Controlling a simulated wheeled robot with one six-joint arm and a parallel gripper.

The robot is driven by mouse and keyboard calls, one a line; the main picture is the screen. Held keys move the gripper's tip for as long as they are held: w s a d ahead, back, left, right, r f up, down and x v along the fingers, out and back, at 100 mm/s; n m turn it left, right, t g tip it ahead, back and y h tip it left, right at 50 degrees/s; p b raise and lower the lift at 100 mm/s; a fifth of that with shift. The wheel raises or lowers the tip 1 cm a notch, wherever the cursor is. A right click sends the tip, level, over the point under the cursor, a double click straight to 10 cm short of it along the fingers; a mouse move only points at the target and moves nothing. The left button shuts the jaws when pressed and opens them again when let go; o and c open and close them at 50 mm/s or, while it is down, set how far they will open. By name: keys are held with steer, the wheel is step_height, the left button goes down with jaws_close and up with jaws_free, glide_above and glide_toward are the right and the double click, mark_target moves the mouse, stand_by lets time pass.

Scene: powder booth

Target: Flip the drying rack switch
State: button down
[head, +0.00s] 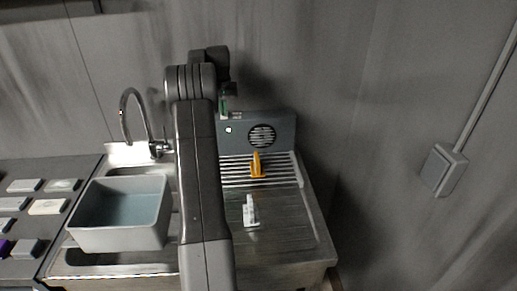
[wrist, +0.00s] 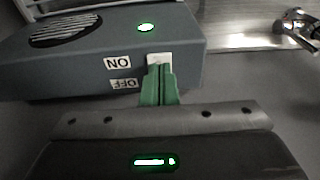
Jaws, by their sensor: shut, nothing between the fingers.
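The drying rack's grey-blue blower box (head: 284,127) stands at the back of the counter; it also fills the upper left of the wrist view (wrist: 90,50). A white switch plate (wrist: 159,58) sits on its edge beside ON and OFF labels, which appear upside down. A lit light (wrist: 146,27) shows on the box, and also in the head view (head: 228,130). My gripper (wrist: 160,72) has green fingers, shut together and empty, with tips at the switch plate. They hide the switch lever, and I cannot tell whether they touch it. In the head view my gripper (head: 224,106) is just above the box's left end.
A slatted rack (head: 283,171) holds an orange piece (head: 256,166). A white object (head: 250,211) lies on the steel drainboard (head: 290,235). A grey basin (head: 120,236) sits left, by a faucet (head: 128,105). A wall box (head: 443,169) is far right.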

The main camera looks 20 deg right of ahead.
step_height(320, 180, up, 2)
steer(key=shift+r+p, duration=0.25)
steer(key=shift+p, duration=0.35)
steer(key=shift+r, duration=2.1)
steer(key=shift+f+b, duration=1)
steer(key=shift+f, duration=2.6)
steer(key=shift+r, duration=0.2)
steer(key=shift+r, duration=0.1)
